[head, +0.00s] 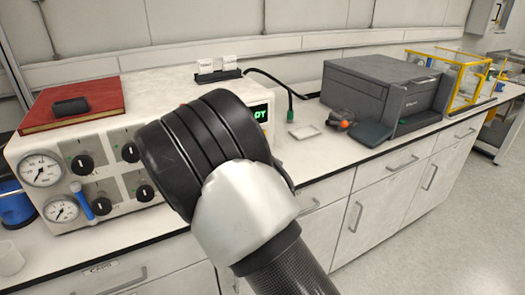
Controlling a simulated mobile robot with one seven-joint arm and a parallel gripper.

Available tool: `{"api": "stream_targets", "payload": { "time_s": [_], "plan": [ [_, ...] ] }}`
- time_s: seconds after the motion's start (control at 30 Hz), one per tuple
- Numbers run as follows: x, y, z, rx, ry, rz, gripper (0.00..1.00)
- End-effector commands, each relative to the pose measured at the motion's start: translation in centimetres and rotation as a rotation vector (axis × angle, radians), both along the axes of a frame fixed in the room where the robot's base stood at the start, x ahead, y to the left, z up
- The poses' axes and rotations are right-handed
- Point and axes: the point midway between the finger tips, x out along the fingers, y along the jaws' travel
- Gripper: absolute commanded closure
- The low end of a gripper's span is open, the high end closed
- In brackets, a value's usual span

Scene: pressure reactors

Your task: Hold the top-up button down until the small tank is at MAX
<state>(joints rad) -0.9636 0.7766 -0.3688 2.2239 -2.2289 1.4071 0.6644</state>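A cream control unit (112,130) stands on the bench at the left, with two round gauges, several black knobs and a blue lever (81,201). My arm's black and white links cover the right part of the unit's front. My gripper is not seen; the arm hides whatever is behind it. I cannot make out a top-up button, a small tank or a MAX mark. A blue container (14,206) is cut off at the left edge; I cannot tell what it is.
A red book (92,92) with a black object on it lies on the unit. A translucent cup (10,259) is at the lower left.

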Motion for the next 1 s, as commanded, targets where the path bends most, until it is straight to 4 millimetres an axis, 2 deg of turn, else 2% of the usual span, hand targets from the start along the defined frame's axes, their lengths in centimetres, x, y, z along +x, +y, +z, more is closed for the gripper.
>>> {"api": "stream_targets", "payload": {
  "time_s": [0.27,0.43,0.53,0.87,1.0],
  "plan": [
    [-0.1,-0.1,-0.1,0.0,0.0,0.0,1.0],
    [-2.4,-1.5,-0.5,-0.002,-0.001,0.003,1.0],
    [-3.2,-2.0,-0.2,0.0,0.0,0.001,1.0],
    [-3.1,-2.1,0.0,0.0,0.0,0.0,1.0],
    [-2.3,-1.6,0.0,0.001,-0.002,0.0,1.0]
  ]
}}
